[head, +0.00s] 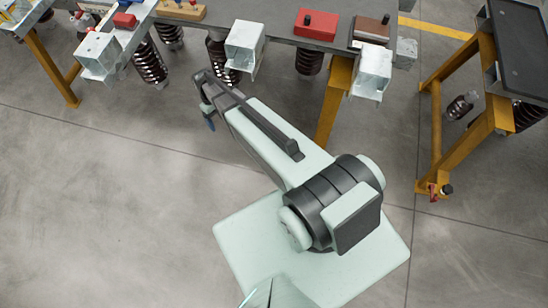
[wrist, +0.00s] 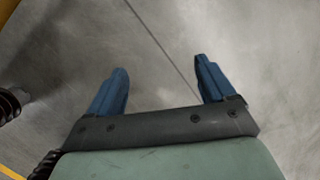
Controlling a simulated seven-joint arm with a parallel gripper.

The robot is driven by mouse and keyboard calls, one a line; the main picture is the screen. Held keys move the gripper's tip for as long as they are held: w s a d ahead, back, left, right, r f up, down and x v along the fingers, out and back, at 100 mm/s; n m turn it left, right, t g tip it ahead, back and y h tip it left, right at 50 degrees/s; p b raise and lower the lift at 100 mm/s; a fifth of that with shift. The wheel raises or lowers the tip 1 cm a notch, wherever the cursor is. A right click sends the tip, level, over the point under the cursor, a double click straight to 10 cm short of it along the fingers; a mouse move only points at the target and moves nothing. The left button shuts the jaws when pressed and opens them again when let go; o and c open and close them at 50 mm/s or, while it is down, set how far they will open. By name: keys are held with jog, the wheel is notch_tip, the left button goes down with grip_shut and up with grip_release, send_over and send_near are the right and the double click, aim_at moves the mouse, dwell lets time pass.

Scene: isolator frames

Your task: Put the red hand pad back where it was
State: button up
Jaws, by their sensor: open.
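A red block with a small black knob (head: 316,25) lies on the grey bench top at the upper middle of the head view. A smaller red block (head: 124,20) sits farther left on the bench; I cannot tell which of the two is the hand pad. My gripper (head: 209,116) is in front of the bench, apart from both blocks. In the wrist view my gripper (wrist: 161,82) shows its two blue fingers wide apart with nothing between them, over bare floor. No red block shows in the wrist view.
A brown block with a black knob (head: 372,27) lies right of the red one. Pale metal brackets (head: 245,45) and dark ribbed insulators hang along the bench's front edge. A dark-topped stand with yellow legs (head: 522,45) is at the right. The floor (head: 90,190) is clear.

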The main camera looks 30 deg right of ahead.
jog(key=s+d+f+m+g, duration=0.1)
jog(key=s+f, duration=0.1)
jog(key=s, duration=1)
jog(key=s+d+f+m+g, duration=0.1)
jog(key=s+d+f, duration=0.1)
jog(key=s, duration=1)
jog(key=s+d+f+m+g, duration=0.1)
jog(key=s+d+f, duration=0.1)
jog(key=s, duration=1)
jog(key=shift+f+m, duration=0.2)
jog(key=shift+m, duration=0.1)
